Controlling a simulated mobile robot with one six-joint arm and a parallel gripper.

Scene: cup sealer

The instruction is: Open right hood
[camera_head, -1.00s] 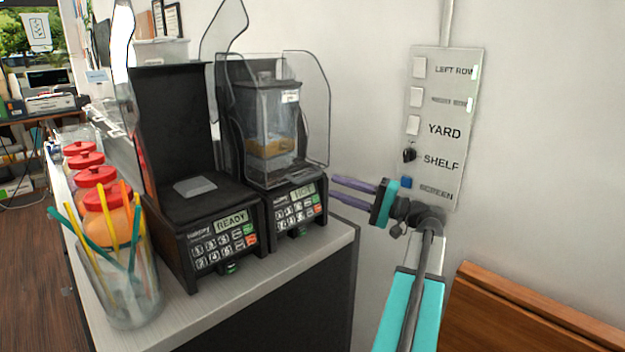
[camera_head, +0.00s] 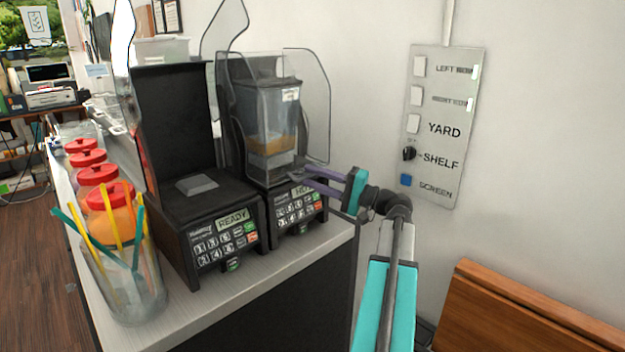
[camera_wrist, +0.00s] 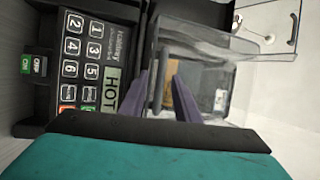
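The right blender's clear hood (camera_head: 317,110) is down around a jar (camera_head: 272,120) with orange-brown contents. The hood also shows in the wrist view (camera_wrist: 195,45), next to a keypad and a display reading HOT. My gripper (camera_head: 297,180) is at the lower front of this hood, above the keypad (camera_head: 297,207).
A glass of colored straws (camera_head: 135,280) and several red-lidded jars (camera_head: 97,174) stand on the counter's left. A switch panel (camera_head: 440,125) is on the wall at right. A brown wooden piece (camera_head: 530,310) is at lower right. The counter's front strip (camera_head: 270,290) is clear.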

